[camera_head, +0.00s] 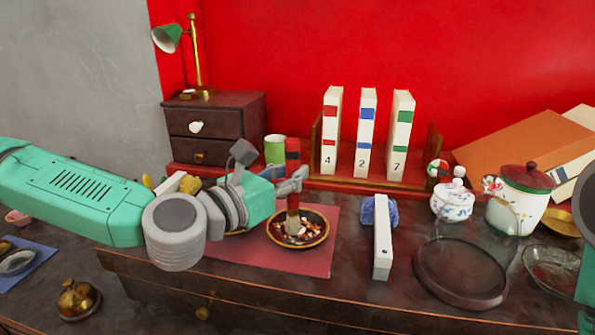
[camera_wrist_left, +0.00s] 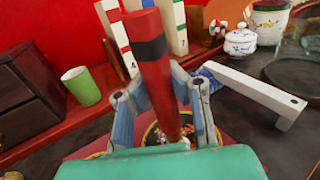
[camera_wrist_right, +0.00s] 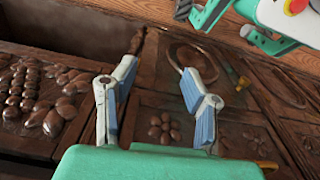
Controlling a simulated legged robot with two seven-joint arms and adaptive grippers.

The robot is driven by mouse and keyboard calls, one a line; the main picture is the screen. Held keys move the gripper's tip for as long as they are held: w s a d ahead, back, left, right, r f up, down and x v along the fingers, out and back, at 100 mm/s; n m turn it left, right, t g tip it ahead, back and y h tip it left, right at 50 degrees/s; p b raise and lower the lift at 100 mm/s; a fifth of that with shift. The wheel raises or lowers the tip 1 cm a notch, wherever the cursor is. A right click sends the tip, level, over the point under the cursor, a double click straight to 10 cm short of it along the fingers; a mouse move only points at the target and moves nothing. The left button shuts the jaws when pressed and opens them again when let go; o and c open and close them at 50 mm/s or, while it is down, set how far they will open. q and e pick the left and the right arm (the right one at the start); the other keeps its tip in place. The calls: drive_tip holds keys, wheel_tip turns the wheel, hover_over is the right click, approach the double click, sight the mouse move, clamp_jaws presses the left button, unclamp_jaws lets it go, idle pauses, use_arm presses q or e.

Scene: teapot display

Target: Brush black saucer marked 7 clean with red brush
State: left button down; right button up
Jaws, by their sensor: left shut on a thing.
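The red brush (camera_head: 292,152) stands upright in my left gripper (camera_head: 292,184), which is shut on its handle. A black band shows near its top in the left wrist view (camera_wrist_left: 152,50). Its lower end is at the debris in a black saucer (camera_head: 321,236) with a gold rim on a red mat. The saucer holds brown and pale bits; no number is legible on it. A second saucer (camera_wrist_left: 97,155) shows partly in the left wrist view, mostly hidden behind my left gripper. My right gripper (camera_wrist_right: 157,70) is open and empty before a carved wooden front.
A white block (camera_head: 382,250) and a blue cloth (camera_head: 368,212) lie right of the mat (camera_head: 318,268). Farther right are a glass dome (camera_head: 462,270), a sugar bowl (camera_head: 453,203) and a teapot (camera_head: 520,200). Books (camera_head: 366,135) and a green cup (camera_head: 275,149) stand behind.

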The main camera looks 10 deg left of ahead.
use_arm(q)
drive_tip(key=shift+s+b, duration=0.1)
drive_tip(key=shift+b, duration=0.4)
drive_tip(key=shift+d, duration=0.7)
idle(0.4)
wheel_tip(320, 180, up, 6)
drive_tip(key=p, duration=0.4)
idle(0.4)
